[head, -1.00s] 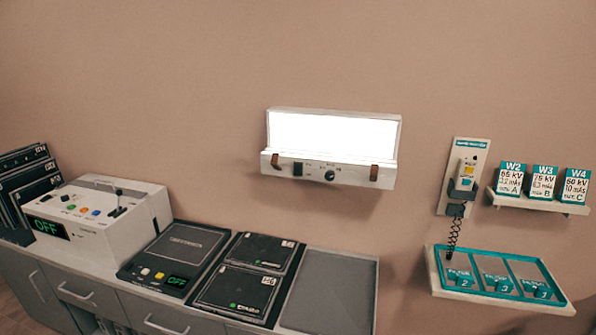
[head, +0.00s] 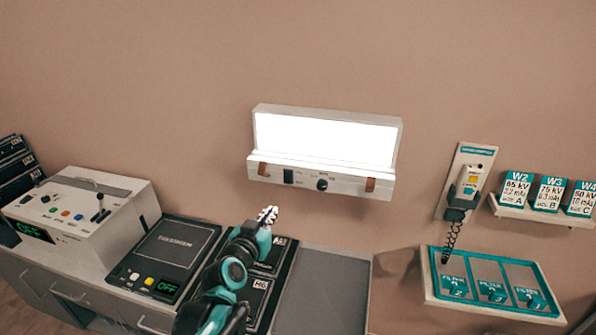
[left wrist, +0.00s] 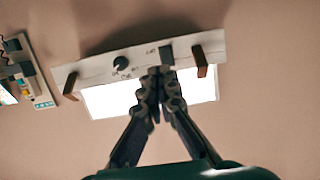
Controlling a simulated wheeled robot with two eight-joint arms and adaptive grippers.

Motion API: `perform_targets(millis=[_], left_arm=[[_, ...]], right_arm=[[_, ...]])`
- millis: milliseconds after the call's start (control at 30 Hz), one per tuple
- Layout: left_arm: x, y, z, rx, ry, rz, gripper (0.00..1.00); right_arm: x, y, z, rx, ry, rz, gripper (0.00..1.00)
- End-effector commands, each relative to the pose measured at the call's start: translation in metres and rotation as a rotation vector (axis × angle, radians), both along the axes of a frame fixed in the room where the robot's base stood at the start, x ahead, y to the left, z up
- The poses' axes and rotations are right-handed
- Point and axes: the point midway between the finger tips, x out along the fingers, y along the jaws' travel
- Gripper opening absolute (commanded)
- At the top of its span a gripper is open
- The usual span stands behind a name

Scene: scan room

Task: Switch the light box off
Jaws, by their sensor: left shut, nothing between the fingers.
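The light box (head: 270,176) is mounted on the wall, and its white panel (head: 325,140) glows brightly. Its front strip carries a dark rocker switch (head: 288,176), a round black knob (head: 322,184) and a brown clip near each end. My left gripper (head: 267,214) is shut and empty, below and left of the switch in the head view. In the left wrist view the light box (left wrist: 98,72) appears upside down, with the knob (left wrist: 121,63) and the dark switch (left wrist: 166,55). The closed fingertips (left wrist: 160,72) appear just beside the switch there; contact cannot be told. My right gripper is not in view.
A control console (head: 75,215) reading OFF and a flat unit (head: 165,255) also reading OFF stand on the counter. Dark cassettes lie under my left arm, beside an empty grey tray (head: 320,290). A wall handset (head: 467,185), card shelf (head: 510,207) and filter tray (head: 430,285) are at right.

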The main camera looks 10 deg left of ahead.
Motion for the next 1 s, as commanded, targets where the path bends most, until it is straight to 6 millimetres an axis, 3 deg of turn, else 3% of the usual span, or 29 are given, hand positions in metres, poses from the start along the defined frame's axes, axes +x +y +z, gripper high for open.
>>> perform_targets(millis=[567, 1000], left_arm=[[0.013, 0.005, 0.002, 0.003, -0.021, 0.014, 0.0], [0.098, 0.002, -0.016, 0.003, -0.02, 0.013, 0.0]], right_arm=[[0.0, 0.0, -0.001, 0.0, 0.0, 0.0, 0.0], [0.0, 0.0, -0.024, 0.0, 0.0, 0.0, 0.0]])
